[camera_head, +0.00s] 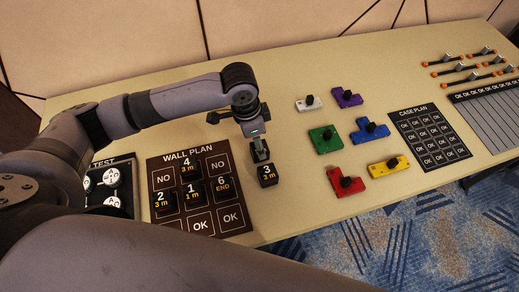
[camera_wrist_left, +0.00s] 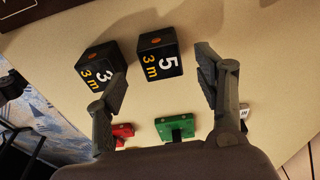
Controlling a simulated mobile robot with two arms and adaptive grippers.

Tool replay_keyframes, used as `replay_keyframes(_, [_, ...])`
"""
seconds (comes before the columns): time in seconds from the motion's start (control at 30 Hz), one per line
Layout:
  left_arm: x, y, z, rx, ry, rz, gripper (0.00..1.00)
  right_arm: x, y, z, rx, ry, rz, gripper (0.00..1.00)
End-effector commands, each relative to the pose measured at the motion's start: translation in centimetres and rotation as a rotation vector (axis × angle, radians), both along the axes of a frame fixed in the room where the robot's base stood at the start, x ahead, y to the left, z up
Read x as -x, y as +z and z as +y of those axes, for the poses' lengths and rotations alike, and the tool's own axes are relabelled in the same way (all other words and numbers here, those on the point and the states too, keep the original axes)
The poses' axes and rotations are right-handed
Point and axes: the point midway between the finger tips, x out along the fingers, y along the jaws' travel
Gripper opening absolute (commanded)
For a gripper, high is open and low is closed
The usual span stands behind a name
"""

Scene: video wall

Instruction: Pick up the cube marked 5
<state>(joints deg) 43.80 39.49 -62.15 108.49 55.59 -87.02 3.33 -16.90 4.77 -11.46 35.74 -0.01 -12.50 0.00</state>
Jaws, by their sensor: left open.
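The black cube marked 5 (camera_wrist_left: 160,55), with "3 m" in orange below the number, sits on the beige table in the left wrist view. It lies ahead of and between the spread fingers of my left gripper (camera_wrist_left: 163,73), which is open and empty. My right gripper is out of view.
The wall plan board (camera_head: 200,226) lies to the left with cubes marked 4, 2 and 1 on it. Colored blocks, including a green one (camera_head: 323,139) and a red one (camera_head: 347,181), and the case plan (camera_head: 430,137) lie to the right. The front edge is near cube 3.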

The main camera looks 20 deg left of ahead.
Motion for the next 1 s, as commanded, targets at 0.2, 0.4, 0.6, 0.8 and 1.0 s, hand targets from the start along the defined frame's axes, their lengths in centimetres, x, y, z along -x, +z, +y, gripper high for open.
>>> replay_keyframes(0.2, [-0.3,-3.1,-0.4,-0.001,0.002,0.005,0.63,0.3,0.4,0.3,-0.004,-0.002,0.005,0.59])
replay_keyframes(0.4, [-0.5,-4.8,-0.6,-0.001,-0.001,0.0,0.63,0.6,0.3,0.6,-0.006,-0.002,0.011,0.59])
replay_keyframes(0.6, [-0.5,-4.9,-0.6,-0.001,-0.001,0.0,0.63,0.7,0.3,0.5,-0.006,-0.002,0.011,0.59])
replay_keyframes(0.8, [-0.5,-4.9,-0.6,-0.001,0.0,0.001,0.51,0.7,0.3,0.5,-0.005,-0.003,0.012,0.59])
replay_keyframes(1.0, [-0.5,-4.9,-0.6,-0.001,0.0,0.001,0.37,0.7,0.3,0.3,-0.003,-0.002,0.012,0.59])
